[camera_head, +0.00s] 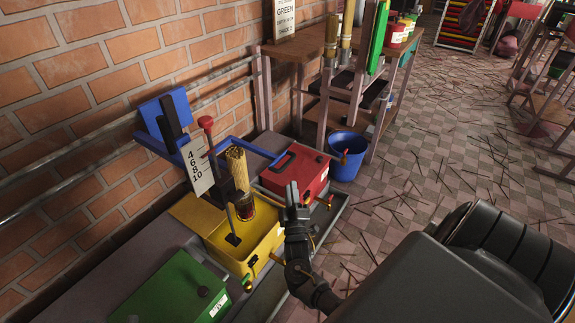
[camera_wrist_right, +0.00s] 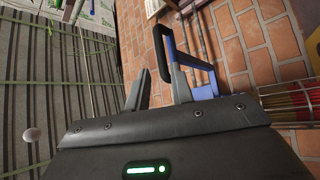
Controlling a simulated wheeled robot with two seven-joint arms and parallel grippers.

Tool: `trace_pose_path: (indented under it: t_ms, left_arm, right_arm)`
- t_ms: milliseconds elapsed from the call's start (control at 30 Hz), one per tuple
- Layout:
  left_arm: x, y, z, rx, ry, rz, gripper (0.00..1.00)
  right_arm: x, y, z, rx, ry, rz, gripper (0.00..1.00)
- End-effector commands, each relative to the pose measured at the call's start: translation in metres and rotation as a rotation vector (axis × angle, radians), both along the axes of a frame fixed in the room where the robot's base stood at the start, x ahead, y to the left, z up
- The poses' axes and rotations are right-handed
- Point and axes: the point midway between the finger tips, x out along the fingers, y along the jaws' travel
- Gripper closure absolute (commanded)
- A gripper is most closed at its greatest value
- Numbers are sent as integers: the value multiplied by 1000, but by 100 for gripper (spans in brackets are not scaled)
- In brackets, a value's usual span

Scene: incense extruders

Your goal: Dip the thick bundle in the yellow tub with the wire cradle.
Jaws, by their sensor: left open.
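The yellow tub (camera_head: 265,247) stands between the green and red tubs. A thick bundle of tan sticks (camera_head: 238,166) stands upright over it. Its dark red lower end (camera_head: 243,208) is at the tub's back, apparently inside thin wire; contact with the liquid is unclear. A red-knobbed rod (camera_head: 206,123) runs down to a dark plate in the tub. My left gripper (camera_head: 292,192) is open and empty, right of the bundle, beside the red tub. My right gripper (camera_wrist_right: 160,76) shows in the right wrist view with its fingers apart, near a blue handle with black grip (camera_wrist_right: 198,70).
The green tub (camera_head: 172,290) is in front and the red tub (camera_head: 296,172) behind. A blue frame (camera_head: 168,110) and a numbered scale (camera_head: 197,167) stand against the wall. A blue bucket (camera_head: 347,157) is on the floor. My dark arm part covers the lower right.

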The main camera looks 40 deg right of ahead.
Motion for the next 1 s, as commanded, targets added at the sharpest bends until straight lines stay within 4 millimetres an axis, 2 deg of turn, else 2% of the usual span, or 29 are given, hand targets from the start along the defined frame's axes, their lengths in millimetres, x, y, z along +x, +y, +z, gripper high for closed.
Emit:
trace_pose_path:
  t_ms: [300, 500, 700, 967, 1000]
  left_arm:
    - [-3, 0, 13, -56, -96, -6, 48]
    - [-2, 4, 20, -87, -149, 4, 48]
    - [-2, 7, 23, -101, -173, 9, 48]
    - [-2, 7, 24, -102, -175, 9, 48]
    - [-2, 7, 24, -102, -175, 9, 48]
  right_arm:
    - [45, -29, 22, 0, -3, 1, 77]
    - [66, -44, 33, 2, -1, 1, 77]
    - [75, -50, 38, 2, -1, 1, 77]
    - [75, -50, 39, 2, 0, 1, 77]
    - [75, -50, 39, 2, 0, 1, 82]
